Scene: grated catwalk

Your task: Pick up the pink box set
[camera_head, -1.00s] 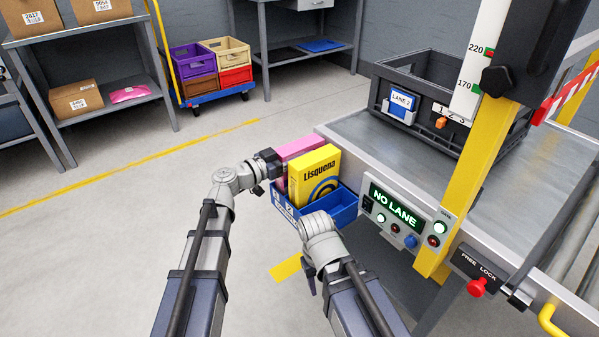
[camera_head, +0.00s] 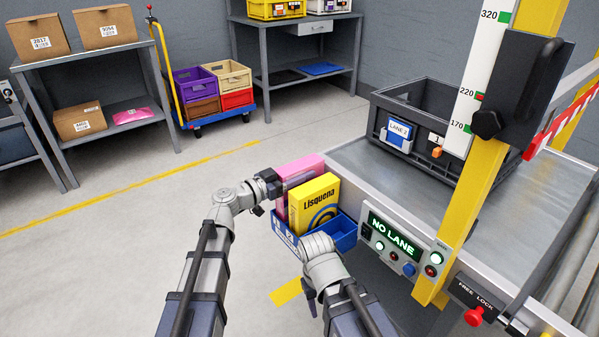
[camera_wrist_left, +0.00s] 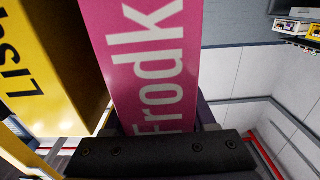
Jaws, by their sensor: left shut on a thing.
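The pink box (camera_head: 302,166) stands upright at the left of the yellow "Lisquena" box (camera_head: 315,201). Its top is higher than the yellow box's top. My left gripper (camera_head: 277,187) is shut on the pink box from its left side. In the left wrist view the pink face with white "Frodk" lettering (camera_wrist_left: 146,70) fills the middle, and the yellow box (camera_wrist_left: 45,80) is beside it. The yellow box stands in a blue bin (camera_head: 343,234). The pink box's lower end is mostly hidden. My right gripper (camera_head: 311,301) hangs low in front of the bin; its fingers are not clear.
A metal conveyor table (camera_head: 400,195) with a "NO LANE" panel (camera_head: 393,233) stands right of the bin. A yellow post (camera_head: 462,220) rises there. A dark crate (camera_head: 425,110) sits on the table. The floor at left is clear.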

